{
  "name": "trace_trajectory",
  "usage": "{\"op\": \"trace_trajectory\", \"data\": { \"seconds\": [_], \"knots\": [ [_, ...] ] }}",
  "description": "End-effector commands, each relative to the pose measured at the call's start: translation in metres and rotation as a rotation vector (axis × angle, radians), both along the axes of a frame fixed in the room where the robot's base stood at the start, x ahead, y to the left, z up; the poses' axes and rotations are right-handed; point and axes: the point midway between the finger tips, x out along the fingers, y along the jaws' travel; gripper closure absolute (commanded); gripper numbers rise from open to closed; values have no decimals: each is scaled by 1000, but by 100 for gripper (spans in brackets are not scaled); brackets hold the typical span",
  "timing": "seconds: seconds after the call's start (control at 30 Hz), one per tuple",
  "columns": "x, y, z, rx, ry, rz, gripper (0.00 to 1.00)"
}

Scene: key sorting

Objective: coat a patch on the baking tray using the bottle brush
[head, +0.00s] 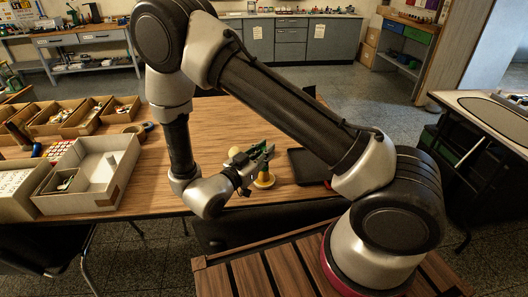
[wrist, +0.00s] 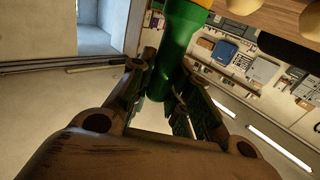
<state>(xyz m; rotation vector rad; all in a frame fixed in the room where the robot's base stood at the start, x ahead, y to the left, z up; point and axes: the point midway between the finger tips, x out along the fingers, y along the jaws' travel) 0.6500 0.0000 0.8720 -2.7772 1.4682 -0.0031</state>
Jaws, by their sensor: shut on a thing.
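My gripper (head: 256,160) is above the wooden table, left of the baking tray. In the wrist view, its fingers (wrist: 175,95) are closed around a green handle, which I take to be the bottle brush (wrist: 181,45). A bit of yellow shows at the handle's far end, at the top edge of that view. The brush's working end cannot be made out. The dark, flat baking tray (head: 306,166) lies on the table, partly hidden behind my arm. A yellow, round-based object (head: 264,181) shows just below my gripper; whether it touches the brush is unclear.
An open pale box (head: 122,160) and several wooden bins (head: 88,115) of small things fill the table's left side. A roll of tape (head: 135,131) lies near them. The wooden tabletop (head: 230,120) is clear behind my gripper. Another table (head: 490,110) stands at right.

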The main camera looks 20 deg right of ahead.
Motion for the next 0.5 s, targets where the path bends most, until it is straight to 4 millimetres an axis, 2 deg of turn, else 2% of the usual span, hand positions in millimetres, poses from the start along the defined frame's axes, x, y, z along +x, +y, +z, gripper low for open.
{"op": "trace_trajectory", "data": {
  "seconds": [0.33, 0.5],
  "knots": [
    [0, 0, -1, 3, 4, 0, 100],
    [0, 0, 11, 3, 2, 0, 100]
  ]
}}
